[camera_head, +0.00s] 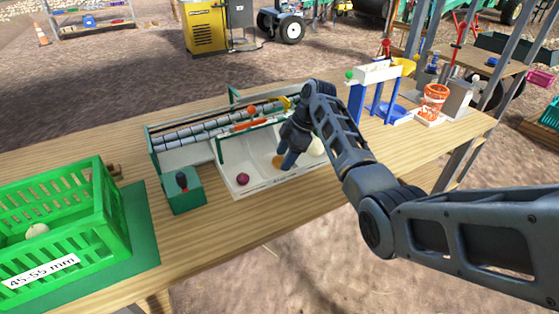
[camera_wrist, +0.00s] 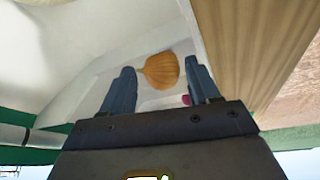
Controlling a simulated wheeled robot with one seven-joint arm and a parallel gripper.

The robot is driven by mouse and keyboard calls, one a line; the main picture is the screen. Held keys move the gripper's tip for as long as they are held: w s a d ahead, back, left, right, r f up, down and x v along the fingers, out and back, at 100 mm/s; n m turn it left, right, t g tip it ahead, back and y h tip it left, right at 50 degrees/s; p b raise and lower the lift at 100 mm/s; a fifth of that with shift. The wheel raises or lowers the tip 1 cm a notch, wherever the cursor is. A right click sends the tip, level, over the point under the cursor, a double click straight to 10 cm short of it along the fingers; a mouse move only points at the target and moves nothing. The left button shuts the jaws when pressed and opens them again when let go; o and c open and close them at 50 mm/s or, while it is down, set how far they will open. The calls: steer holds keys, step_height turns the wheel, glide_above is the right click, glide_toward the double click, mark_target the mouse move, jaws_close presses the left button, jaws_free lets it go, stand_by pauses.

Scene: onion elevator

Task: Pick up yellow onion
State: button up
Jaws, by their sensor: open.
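The yellow onion (camera_wrist: 162,70) lies in the white tray (camera_wrist: 95,103), seen between and just beyond my fingers in the wrist view. In the head view the yellow onion (camera_head: 279,161) shows as an orange-brown patch beside my fingertips, partly hidden by them. My gripper (camera_head: 288,163) points down over the tray and is open; it also shows in the wrist view (camera_wrist: 163,80), with a finger on each side of the onion's outline. I cannot tell whether a finger touches the onion. A red onion (camera_head: 243,179) lies to the left in the tray, and a sliver of it (camera_wrist: 187,99) shows near the right finger.
A white onion (camera_head: 315,147) lies right of my gripper, partly hidden by my arm. The green-framed roller elevator (camera_head: 190,133) stands behind the tray. A green crate (camera_head: 85,228) labelled 45-55 mm stands at left. A blue-and-white stand (camera_head: 380,95) is at right. Bare wooden tabletop (camera_head: 240,210) lies in front.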

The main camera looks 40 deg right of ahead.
steer(key=shift+w+a+f, duration=0.1)
steer(key=shift+a+f, duration=0.05)
steer(key=shift+f, duration=0.4)
steer(key=c, duration=0.8)
steer(key=shift+r, duration=0.1)
steer(key=shift+r, duration=0.5)
step_height(320, 180, up, 2)
steer(key=shift+w+r+b, duration=0.1)
steer(key=shift+r+b, duration=0.15)
steer(key=shift+b, duration=0.05)
steer(key=s+d+r, duration=0.2)
steer(key=d, duration=0.1)
steer(key=s+d+r, duration=0.2)
steer(key=d+r, duration=0.1)
steer(key=s+d+r+b, duration=0.1)
steer(key=s+d+r, duration=0.1)
steer(key=s+d, duration=0.1)
steer(key=shift+d+r, duration=0.2)
steer(key=shift+d, duration=0.05)
